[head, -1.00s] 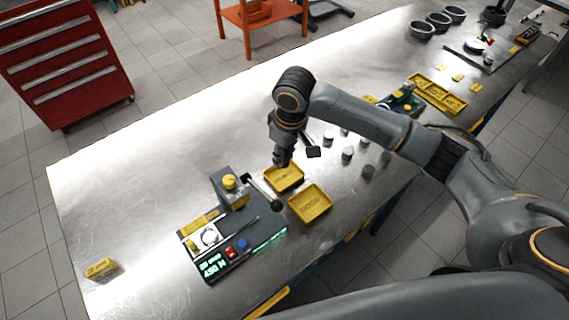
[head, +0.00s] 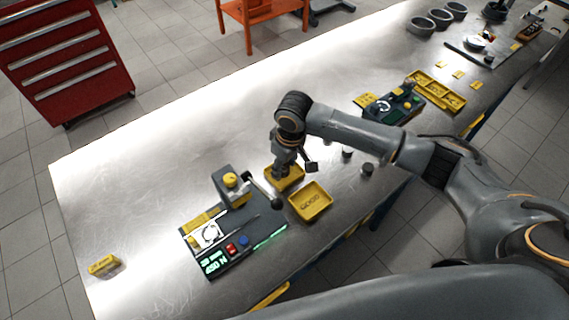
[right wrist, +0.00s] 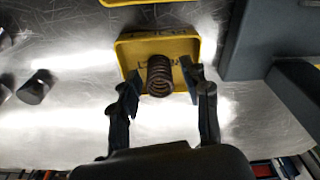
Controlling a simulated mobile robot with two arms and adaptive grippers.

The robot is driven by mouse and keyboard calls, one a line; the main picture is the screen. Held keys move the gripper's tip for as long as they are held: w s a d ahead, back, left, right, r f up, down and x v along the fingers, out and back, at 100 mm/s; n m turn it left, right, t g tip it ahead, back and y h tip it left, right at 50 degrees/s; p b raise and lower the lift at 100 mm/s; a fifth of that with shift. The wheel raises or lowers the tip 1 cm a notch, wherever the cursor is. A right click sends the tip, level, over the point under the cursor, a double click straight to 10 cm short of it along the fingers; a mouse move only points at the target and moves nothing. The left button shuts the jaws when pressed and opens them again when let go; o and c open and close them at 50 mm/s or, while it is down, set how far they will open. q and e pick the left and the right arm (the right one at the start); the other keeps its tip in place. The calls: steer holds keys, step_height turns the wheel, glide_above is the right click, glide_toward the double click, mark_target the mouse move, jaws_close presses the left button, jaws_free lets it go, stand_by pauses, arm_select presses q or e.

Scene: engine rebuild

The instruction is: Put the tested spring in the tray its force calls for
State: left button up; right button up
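The coil spring (right wrist: 159,75) appears upright over the floor of the far yellow tray (right wrist: 127,54), between my right gripper's fingers. My right gripper (right wrist: 160,88) is open, with a narrow gap on each side of the spring. In the head view the right gripper (head: 283,172) is low over the far tray (head: 295,184), and the spring is hidden there. The near yellow tray (head: 311,203) is empty, and its lettering is too small to read surely. The spring tester (head: 228,232) stands left of the trays with its display (head: 214,262) lit. My left gripper is not in view.
Farther right are a dark device (head: 395,108) and a long yellow tray (head: 440,90). A yellow block (head: 104,264) sits at the left corner. The back left bench is clear.

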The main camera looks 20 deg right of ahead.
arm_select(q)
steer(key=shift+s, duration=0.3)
arm_select(e)
steer(key=shift+r, duration=0.1)
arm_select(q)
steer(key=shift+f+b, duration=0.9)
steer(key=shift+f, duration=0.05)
arm_select(e)
step_height(320, 180, up, 12)
steer(key=s, duration=0.1)
steer(key=shift+d, duration=0.35)
steer(key=shift+s, duration=0.1)
